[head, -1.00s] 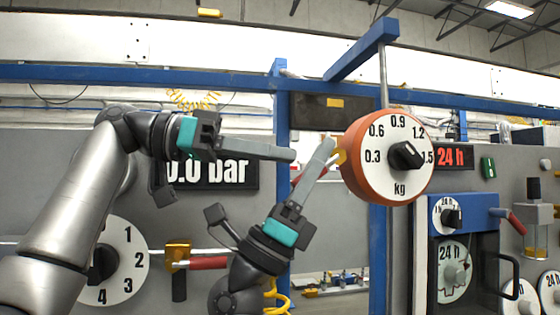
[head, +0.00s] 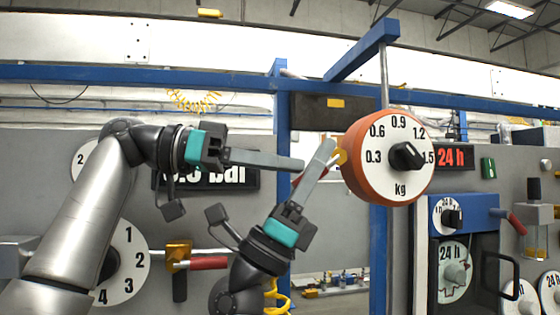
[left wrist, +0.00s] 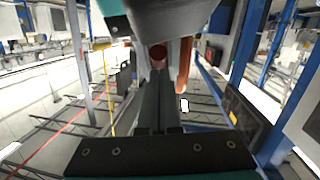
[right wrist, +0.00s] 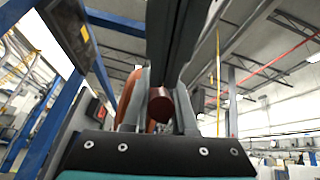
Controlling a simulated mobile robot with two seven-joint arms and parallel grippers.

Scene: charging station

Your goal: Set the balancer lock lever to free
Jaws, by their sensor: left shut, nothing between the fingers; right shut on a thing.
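The orange balancer (head: 362,165) has a white kg dial and a black pointer knob. A small yellow piece (head: 341,157) is on its left edge, where the lock lever's red handle joins. My right gripper (head: 328,146), pointing up, is shut on the red handle (right wrist: 160,106), whose end shows between its grey fingers in the right wrist view. It also shows in the left wrist view (left wrist: 158,57). The fingers hide most of it in the head view. My left gripper (head: 303,165) is shut and empty, pointing right, its tips close beside the right fingers and the handle.
A blue post (head: 282,120) and overhead blue beam stand behind the grippers. A dark sign (head: 318,113) hangs above them. A bar display (head: 205,178) sits behind my left gripper. A lever with a red grip (head: 208,263) is below, near a numbered dial (head: 128,262).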

